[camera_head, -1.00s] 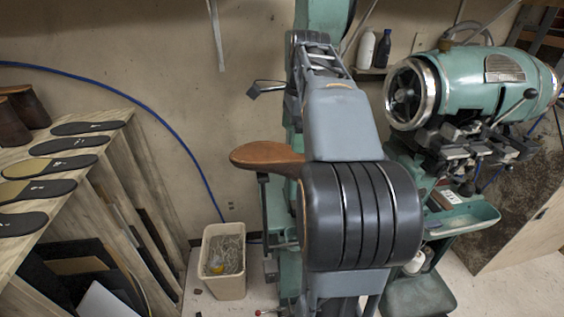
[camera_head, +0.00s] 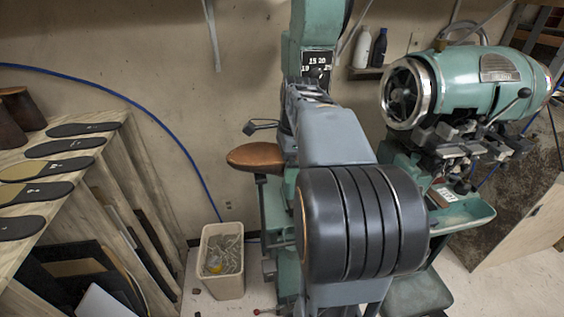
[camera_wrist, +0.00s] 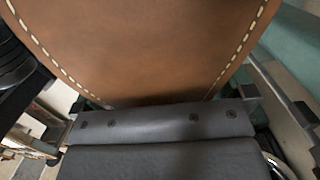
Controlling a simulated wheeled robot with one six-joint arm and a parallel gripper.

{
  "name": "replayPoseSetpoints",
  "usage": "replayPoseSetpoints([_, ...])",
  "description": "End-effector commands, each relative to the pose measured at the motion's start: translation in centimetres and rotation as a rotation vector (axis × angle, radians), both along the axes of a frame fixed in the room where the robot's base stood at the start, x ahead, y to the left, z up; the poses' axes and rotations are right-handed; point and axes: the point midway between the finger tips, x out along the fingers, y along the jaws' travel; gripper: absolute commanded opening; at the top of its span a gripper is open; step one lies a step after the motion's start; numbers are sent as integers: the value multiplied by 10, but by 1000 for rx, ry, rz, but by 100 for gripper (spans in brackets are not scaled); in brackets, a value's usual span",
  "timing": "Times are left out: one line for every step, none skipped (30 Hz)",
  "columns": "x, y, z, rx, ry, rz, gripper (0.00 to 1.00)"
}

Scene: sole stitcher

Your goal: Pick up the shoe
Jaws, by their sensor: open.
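The shoe (camera_head: 255,158) is brown leather and sits on the green stitching machine, left of my arm in the head view. Its right part is hidden behind my arm. In the wrist view its brown surface (camera_wrist: 140,45) with two lines of pale stitching fills the upper middle, close to the camera. My gripper (camera_wrist: 163,122) shows as a grey bar along the bottom of the wrist view, just below the shoe. It is open. I cannot tell whether it touches the shoe. In the head view a dark gripper part shows just above the shoe; the rest is hidden.
The green stitching machine (camera_head: 318,28) rises behind my arm. Another green machine (camera_head: 470,85) stands at the right. A wooden rack (camera_head: 125,165) with dark soles is at the left. A cream bin (camera_head: 222,282) stands on the floor. A shelf with two bottles is behind.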

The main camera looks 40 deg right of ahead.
Motion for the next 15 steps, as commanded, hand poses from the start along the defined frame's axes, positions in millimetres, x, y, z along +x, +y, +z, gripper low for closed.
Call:
replayPoseSetpoints([0, 0, 0, 0, 0, 0, 100])
replayPoseSetpoints([0, 0, 0, 0, 0, 0, 100])
replayPoseSetpoints([0, 0, 0, 0, 0, 0, 100])
replayPoseSetpoints([0, 0, 0, 0, 0, 0, 97])
replayPoseSetpoints([0, 0, 0, 0, 0, 0, 94])
replayPoseSetpoints([0, 0, 0, 0, 0, 0, 90])
replayPoseSetpoints([0, 0, 0, 0, 1, 0, 88])
replayPoseSetpoints([0, 0, 0, 0, 1, 0, 85])
replayPoseSetpoints([0, 0, 0, 0, 1, 0, 81])
replayPoseSetpoints([0, 0, 0, 0, 1, 0, 78])
replayPoseSetpoints([0, 0, 0, 0, 1, 0, 75])
replayPoseSetpoints([0, 0, 0, 0, 1, 0, 71])
replayPoseSetpoints([0, 0, 0, 0, 1, 0, 68])
replayPoseSetpoints([0, 0, 0, 0, 1, 0, 66])
replayPoseSetpoints([0, 0, 0, 0, 1, 0, 62])
